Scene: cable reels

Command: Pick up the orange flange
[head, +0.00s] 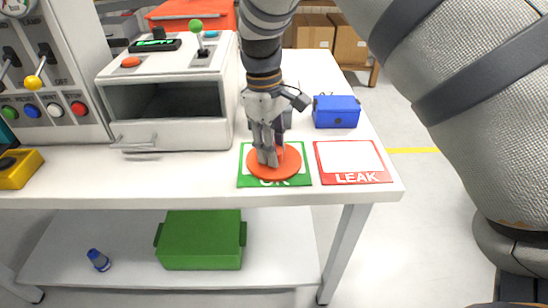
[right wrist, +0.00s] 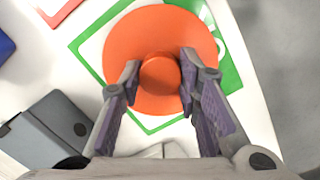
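The orange flange (head: 288,168) is a flat round disc with a raised hub. It lies on the green-bordered OK card (head: 245,168) near the table's front edge. My right gripper (head: 268,158) points down at it. In the right wrist view, the fingertips of my right gripper (right wrist: 160,72) stand close against both sides of the hub of the orange flange (right wrist: 150,35), with no clear gap. My left gripper is not in view.
A red-bordered LEAK card (head: 352,177) lies empty to the right. A blue box (head: 336,112) stands behind it. A grey test machine (head: 170,132) with an open bay and a front handle stands to the left. A green bin (head: 200,240) is on the lower shelf.

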